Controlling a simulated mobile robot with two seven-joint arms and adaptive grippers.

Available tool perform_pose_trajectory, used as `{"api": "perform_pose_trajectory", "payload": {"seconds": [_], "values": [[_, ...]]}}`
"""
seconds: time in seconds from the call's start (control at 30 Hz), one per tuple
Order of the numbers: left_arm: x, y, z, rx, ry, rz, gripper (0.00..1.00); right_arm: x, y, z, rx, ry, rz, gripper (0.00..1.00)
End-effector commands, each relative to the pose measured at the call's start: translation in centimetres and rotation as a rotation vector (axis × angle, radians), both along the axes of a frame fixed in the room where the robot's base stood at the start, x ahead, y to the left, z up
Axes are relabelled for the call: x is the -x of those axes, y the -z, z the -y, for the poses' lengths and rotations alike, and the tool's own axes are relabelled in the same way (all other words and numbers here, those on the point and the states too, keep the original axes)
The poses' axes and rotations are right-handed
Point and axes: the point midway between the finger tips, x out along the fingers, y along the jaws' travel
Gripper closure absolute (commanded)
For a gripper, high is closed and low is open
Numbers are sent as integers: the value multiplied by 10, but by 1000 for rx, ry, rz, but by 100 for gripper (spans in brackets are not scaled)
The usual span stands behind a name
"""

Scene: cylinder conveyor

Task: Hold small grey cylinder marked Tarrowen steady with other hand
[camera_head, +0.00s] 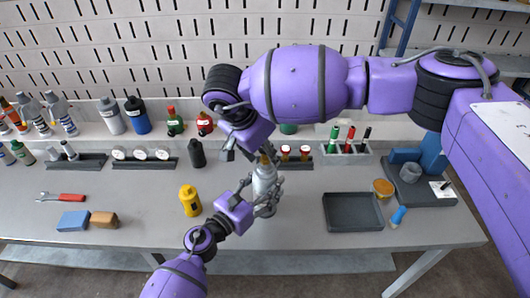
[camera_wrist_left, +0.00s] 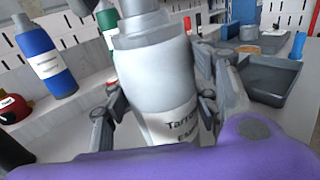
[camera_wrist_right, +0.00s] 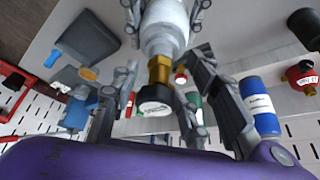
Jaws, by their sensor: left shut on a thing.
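My left gripper (camera_head: 267,200) is shut on the cylinder's body, with a finger on each side. My right gripper (camera_head: 250,155) is above the cylinder. In the right wrist view its open fingers (camera_wrist_right: 160,72) are on either side of the valve, with gaps visible. My right arm hides part of the table's back.
A yellow bottle (camera_head: 189,200) stands left of the cylinder, and a dark bottle (camera_head: 197,154) stands behind it. An empty dark tray (camera_head: 352,226) lies to the right. Racks and several bottles line the back. The front middle of the table is clear.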

Motion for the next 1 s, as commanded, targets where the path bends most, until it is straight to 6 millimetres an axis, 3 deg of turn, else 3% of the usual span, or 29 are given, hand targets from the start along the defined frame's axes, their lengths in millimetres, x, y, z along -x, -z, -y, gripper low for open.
{"api": "perform_pose_trajectory", "payload": {"seconds": [0.27, 0.6, 1.0], "values": [[0, 0, 0, 0, -1, 0, 77, 0, -2, 0, 1, 0, -1, 59], [-1, 0, -1, 0, -3, 0, 77, 0, -25, 0, 1, -1, -1, 59], [-1, 0, -1, 0, -4, 0, 77, 1, -23, 1, 2, 0, -2, 59]]}}
